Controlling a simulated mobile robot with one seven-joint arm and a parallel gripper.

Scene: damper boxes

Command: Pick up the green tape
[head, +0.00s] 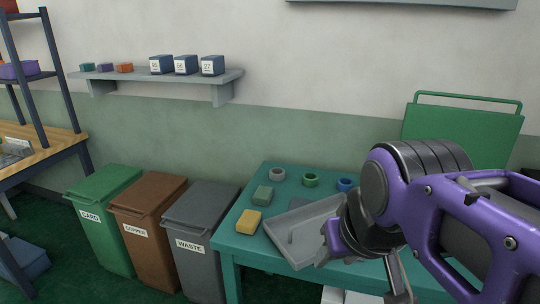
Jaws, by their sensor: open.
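The green tape (311,180) is a small ring-shaped roll lying on the teal table, near its back edge. It sits between a grey roll (277,174) on its left and a blue roll (345,185) on its right, apart from both. My gripper (326,246) is over the grey tray, nearer the table's front than the green tape. Its fingers are small and partly hidden by the wrist, and I see nothing held in them. My purple arm covers the right part of the table.
The grey tray (283,238) lies on the teal table (249,240). A green block (263,196) and a yellow block (249,222) lie to its left. Green, brown and grey bins (205,220) stand left of the table. A green panel (480,135) rises behind my arm.

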